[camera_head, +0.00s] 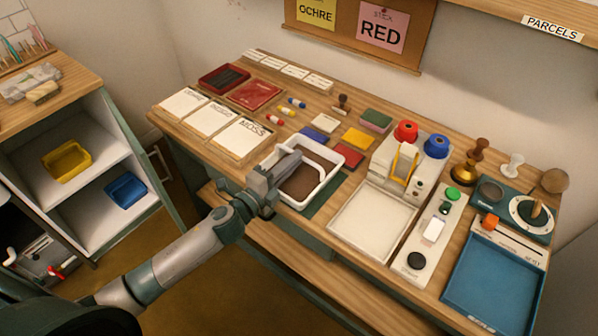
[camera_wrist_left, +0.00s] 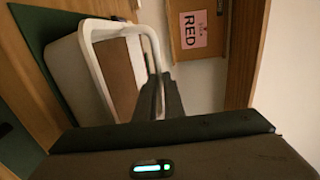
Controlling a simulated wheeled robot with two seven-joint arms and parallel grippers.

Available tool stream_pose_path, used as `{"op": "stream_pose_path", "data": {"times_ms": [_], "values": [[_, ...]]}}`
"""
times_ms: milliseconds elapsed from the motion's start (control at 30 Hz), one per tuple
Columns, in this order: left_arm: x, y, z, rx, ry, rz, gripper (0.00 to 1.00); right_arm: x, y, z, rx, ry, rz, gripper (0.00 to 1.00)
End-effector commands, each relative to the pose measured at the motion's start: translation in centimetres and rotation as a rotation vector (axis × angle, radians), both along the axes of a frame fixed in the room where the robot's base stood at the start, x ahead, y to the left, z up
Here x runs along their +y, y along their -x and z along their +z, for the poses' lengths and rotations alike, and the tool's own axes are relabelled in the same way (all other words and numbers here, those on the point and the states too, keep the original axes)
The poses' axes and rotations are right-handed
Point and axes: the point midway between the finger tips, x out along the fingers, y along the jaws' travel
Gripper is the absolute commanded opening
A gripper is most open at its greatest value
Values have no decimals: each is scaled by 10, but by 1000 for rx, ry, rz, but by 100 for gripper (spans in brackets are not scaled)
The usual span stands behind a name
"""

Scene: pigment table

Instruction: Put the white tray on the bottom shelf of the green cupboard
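The white tray (camera_head: 337,168), with a brown inside, is at the front middle of the table over a dark green mat (camera_head: 325,203). My left gripper (camera_head: 288,166) is at the tray's left wall, its fingers closed around the rim. The wrist view shows the white rim (camera_wrist_left: 96,68) running in between the two dark fingers (camera_wrist_left: 160,92). I cannot tell whether the tray is lifted off the mat. The green cupboard (camera_head: 128,135) stands open at left, with a white inside. Its bottom shelf (camera_head: 95,228) holds a blue bin (camera_head: 126,190). My right gripper is not in view.
A yellow bin (camera_head: 66,160) is on the cupboard's upper shelf. Near the tray lie label cards (camera_head: 238,137), a red block (camera_head: 348,156) and a pale square tray (camera_head: 372,222). A blue tray (camera_head: 492,285) is at far right. Floor lies open between cupboard and table.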

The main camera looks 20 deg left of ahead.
Motion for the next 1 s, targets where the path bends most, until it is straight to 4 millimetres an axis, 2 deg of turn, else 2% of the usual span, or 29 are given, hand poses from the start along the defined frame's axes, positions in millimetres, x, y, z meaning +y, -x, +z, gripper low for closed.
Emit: {"op": "stream_pose_path", "data": {"times_ms": [400, 1000], "values": [[0, 0, -1, 1, 1, 0, 0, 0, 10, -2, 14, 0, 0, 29], [0, 0, -1, 2, 2, 0, 0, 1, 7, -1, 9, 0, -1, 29]]}}
